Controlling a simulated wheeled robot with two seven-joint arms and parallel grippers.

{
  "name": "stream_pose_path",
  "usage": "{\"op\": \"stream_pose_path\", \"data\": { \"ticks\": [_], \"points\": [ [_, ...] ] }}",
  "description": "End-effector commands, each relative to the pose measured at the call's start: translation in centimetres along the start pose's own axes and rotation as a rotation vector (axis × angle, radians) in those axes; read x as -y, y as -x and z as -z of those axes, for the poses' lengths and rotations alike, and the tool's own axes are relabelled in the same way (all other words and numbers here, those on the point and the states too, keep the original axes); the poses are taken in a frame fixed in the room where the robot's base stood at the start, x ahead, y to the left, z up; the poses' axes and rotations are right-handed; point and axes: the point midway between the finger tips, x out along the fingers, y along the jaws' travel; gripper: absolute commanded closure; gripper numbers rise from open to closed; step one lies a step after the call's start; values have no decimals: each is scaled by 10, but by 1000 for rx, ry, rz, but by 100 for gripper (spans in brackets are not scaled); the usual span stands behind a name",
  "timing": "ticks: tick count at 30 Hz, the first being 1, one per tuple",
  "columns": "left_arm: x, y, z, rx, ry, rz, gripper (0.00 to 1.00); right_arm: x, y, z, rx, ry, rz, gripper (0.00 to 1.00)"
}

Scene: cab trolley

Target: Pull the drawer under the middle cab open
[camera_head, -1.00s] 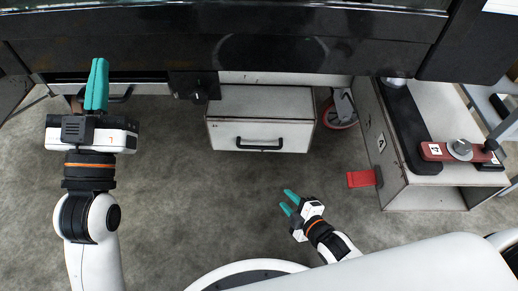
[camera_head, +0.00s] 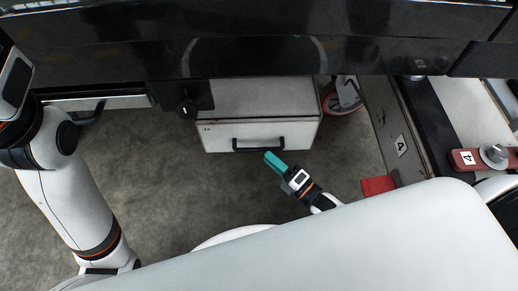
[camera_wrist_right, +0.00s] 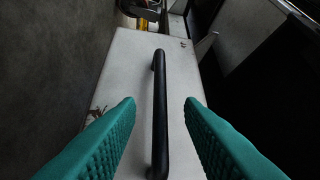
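The drawer is a pale grey box with a flat front (camera_head: 215,138) below the dark cab (camera_head: 260,55) in the middle of the head view. Its black bar handle (camera_head: 258,145) runs across the front. My right gripper (camera_head: 272,157) is at the right part of this handle. In the right wrist view the handle (camera_wrist_right: 160,110) runs lengthwise between the two teal fingers of my right gripper (camera_wrist_right: 159,103), which are apart, with a gap on both sides. The fingers of my left gripper are outside the view; only my left arm shows at the left.
A second drawer with a black handle (camera_head: 90,113) is at the left. A caster wheel (camera_head: 343,97) and a grey side panel (camera_head: 385,125) stand to the right. A red piece (camera_head: 378,185) lies low beside the panel. Bare floor (camera_head: 160,190) lies in front of the drawer.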

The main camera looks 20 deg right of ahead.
Motion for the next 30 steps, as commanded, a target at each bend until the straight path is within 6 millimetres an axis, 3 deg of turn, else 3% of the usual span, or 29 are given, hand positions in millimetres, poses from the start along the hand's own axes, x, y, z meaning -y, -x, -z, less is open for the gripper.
{"op": "stream_pose_path", "data": {
  "ticks": [3,9,21,27,30],
  "points": [
    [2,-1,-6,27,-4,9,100,-2,-23,0,0,0,4,66],
    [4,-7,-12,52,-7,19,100,-2,-48,0,-1,0,1,66],
    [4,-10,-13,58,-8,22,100,0,-55,0,-1,-1,-1,66],
    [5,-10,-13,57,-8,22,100,0,-55,0,-1,-1,-2,98],
    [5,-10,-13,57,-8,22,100,0,-55,0,-1,-1,-2,100]
  ]
}}
